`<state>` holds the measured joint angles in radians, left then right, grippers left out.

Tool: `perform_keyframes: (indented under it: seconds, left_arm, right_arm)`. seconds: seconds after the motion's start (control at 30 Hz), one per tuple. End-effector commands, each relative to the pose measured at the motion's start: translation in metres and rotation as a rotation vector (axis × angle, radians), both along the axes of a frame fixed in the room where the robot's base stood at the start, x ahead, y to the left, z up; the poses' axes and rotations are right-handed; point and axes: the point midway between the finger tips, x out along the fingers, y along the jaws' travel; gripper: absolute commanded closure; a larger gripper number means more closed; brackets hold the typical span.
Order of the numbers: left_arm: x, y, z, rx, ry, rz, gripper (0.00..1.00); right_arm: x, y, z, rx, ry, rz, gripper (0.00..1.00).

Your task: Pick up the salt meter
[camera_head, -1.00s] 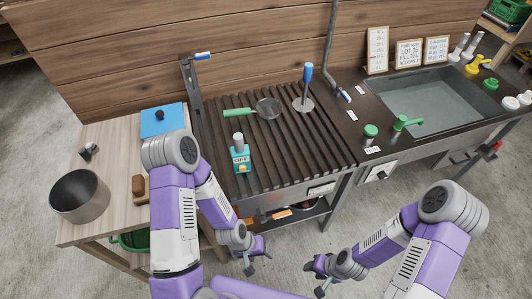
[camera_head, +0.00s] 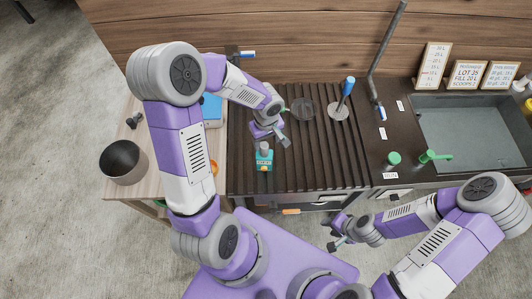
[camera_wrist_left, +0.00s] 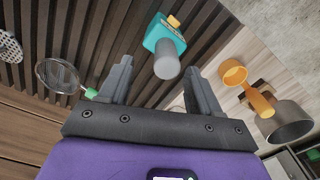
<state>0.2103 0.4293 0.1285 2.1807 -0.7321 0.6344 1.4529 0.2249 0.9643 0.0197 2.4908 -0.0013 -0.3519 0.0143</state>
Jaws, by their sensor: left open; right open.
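The salt meter (camera_head: 264,161) is a small teal device with a grey cylindrical top, standing on the dark slatted rack. In the left wrist view the salt meter (camera_wrist_left: 166,40) shows its teal body, a yellow button and the grey cylinder pointing toward my fingers. My left gripper (camera_head: 271,136) is open and empty, above and just beyond the meter in the head view. In the left wrist view its two fingers (camera_wrist_left: 160,75) are spread, with the cylinder's end between and ahead of their tips. My right gripper (camera_head: 335,232) is open and empty in front of the counter.
A strainer (camera_head: 303,109) and a blue-handled tool (camera_head: 344,96) are on the rack behind. A pot (camera_head: 123,163) stands on the wooden table at left, with an orange scoop (camera_wrist_left: 258,100) near it. A sink (camera_head: 470,130) is at right.

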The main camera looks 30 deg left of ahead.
Motion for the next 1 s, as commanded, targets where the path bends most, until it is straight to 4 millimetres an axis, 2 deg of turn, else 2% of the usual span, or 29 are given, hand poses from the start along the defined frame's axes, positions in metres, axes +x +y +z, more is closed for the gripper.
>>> perform_keyframes:
  seconds: [0.4,0.7,0.77,1.0]
  left_arm:
    - [-0.008,0.004,-0.057,-0.003,0.004,-0.001,0.37]
    - [-0.007,0.003,-0.062,-0.004,0.001,-0.001,0.37]
    - [-0.007,0.003,-0.062,-0.004,0.001,-0.001,0.44]
    - [-0.007,0.003,-0.062,-0.004,0.001,-0.002,0.81]
  right_arm:
    - [0.000,0.000,-0.004,0.000,0.000,0.000,0.57]
    - [0.000,0.000,-0.004,0.000,0.000,0.000,0.57]
    - [0.000,0.000,-0.004,0.000,0.000,0.000,0.57]
    - [0.000,0.000,-0.004,0.000,0.000,0.000,0.57]
